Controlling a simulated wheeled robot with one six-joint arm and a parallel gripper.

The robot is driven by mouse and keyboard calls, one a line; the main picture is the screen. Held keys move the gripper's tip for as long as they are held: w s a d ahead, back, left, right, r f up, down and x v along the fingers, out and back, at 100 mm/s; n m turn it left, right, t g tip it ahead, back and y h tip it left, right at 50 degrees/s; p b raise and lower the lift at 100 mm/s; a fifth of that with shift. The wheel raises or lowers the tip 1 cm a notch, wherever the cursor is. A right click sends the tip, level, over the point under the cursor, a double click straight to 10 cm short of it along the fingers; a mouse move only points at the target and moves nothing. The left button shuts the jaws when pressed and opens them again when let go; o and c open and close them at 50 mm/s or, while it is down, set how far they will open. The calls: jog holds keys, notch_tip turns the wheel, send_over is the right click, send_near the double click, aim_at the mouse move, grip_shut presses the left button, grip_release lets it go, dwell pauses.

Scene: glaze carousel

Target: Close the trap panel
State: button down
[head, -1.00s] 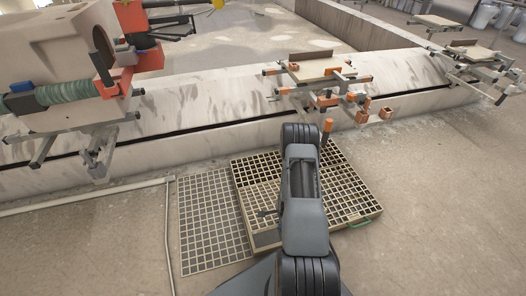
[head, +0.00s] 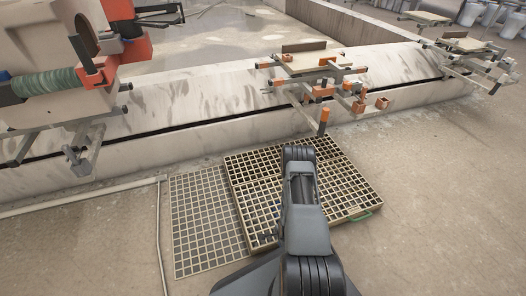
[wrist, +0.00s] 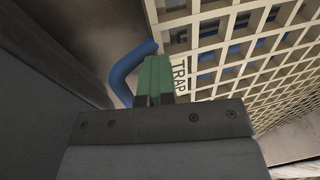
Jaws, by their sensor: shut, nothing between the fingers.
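A beige grid panel (wrist: 235,55) marked TRAP fills the upper right of the wrist view. My gripper (wrist: 155,72), with green fingers, is shut and empty close to the panel's labelled edge. A blue curved bar (wrist: 125,72) lies just left of the fingers; whether they touch it, I cannot tell. Which part of this grate is the trap panel, I cannot tell.
A flat floor grating (head: 200,225) lies left of the raised grate. A thin pipe (head: 85,198) runs along the floor at left. A long low wall (head: 190,160) stands behind, with a carrier with orange parts (head: 320,80) overhanging. The floor at right is clear.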

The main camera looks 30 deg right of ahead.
jog(key=shift+s+d+f, duration=0.1)
jog(key=shift+s+f, duration=0.1)
jog(key=shift+f, duration=0.55)
jog(key=shift+r, duration=0.2)
jog(key=shift+r+p, duration=0.5)
jog(key=shift+p, duration=0.5)
notch_tip(320, 180, up, 8)
jog(key=s+p, duration=0.1)
jog(key=p, duration=0.4)
jog(key=shift+s+a+p, duration=0.25)
jog(key=shift+p, duration=0.05)
